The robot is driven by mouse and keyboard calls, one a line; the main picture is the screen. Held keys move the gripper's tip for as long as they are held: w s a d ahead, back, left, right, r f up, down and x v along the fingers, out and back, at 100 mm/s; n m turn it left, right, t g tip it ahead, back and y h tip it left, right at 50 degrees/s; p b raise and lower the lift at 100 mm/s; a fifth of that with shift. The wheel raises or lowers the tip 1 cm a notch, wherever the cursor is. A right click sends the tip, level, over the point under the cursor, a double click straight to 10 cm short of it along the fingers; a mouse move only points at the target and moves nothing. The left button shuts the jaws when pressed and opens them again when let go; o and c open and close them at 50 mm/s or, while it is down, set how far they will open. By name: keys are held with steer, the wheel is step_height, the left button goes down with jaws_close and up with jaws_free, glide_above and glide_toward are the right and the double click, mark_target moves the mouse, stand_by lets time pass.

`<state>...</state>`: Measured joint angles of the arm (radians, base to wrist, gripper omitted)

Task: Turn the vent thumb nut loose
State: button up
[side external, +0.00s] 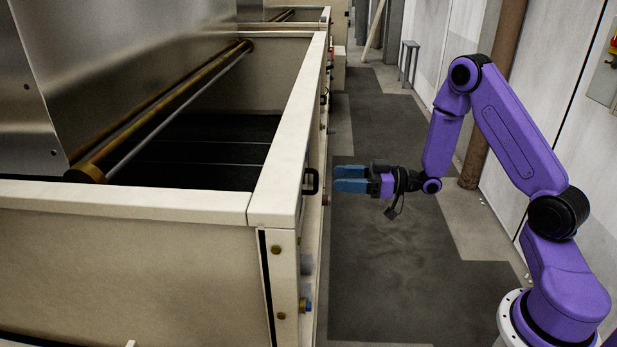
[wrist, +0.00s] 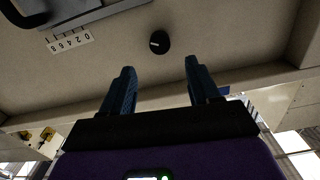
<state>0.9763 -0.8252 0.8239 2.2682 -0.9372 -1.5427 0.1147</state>
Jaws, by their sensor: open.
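A small round black knob (wrist: 159,42) with a short pale mark is on the beige panel in the wrist view. It appears to be the vent thumb nut. My gripper (wrist: 160,64) is open and empty, its two blue fingers pointing at the panel. The knob shows between and just beyond the fingertips, and the fingers look clear of it. In the side view my gripper (side external: 337,179) is level, to the right of the hopper's side wall with a gap to it. I cannot make out the knob in that view.
A black handle (side external: 311,181) sticks out from the hopper wall close to my fingertips. In the wrist view a white scale label (wrist: 71,42) with numbers is left of the knob. The dark floor mat (side external: 400,265) in the aisle is clear.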

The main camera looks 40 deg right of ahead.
steer(key=x, duration=0.9)
steer(key=c, duration=1)
